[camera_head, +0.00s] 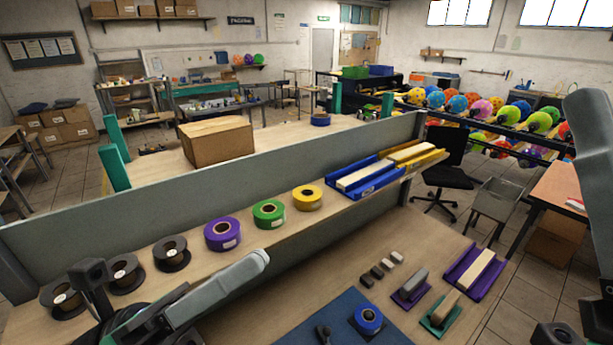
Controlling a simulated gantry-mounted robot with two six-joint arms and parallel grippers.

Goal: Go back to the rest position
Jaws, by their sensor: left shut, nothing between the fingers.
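My left arm's grey link (215,285) reaches in from the lower left over the front of the workbench (245,320). My left gripper (92,270) is the black part beside it, shut and empty, in front of the dark spools at the left. It is partly cut off by the bottom edge, and its fingertips are hard to make out. My right arm's grey link (592,150) stands at the right edge.
Black spools (171,253) and purple (222,234), green (268,213) and yellow (307,197) tape rolls line the shelf. A blue roll (368,318) lies on a blue mat (310,320). Purple (476,270) and teal (440,313) holders stand right.

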